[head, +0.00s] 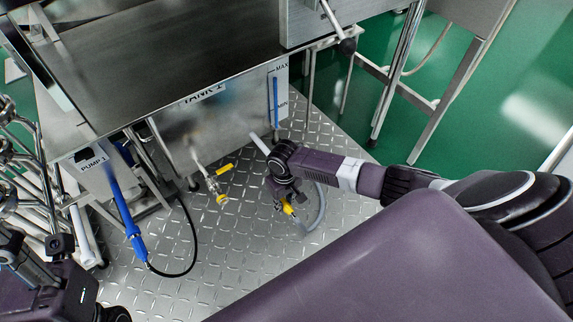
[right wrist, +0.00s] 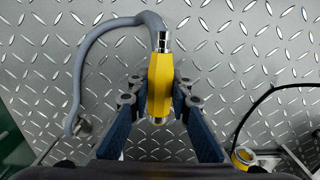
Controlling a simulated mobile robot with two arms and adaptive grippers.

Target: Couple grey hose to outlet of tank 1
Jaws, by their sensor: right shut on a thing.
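A yellow-ringed fitting (right wrist: 243,157) shows low right in the right wrist view. A blue tool (head: 131,228) with a black cable hangs by the pump 1 box (head: 93,172). Steel legs (head: 395,80) stand right of the tank. Treadplate floor (head: 225,260) is clear below.

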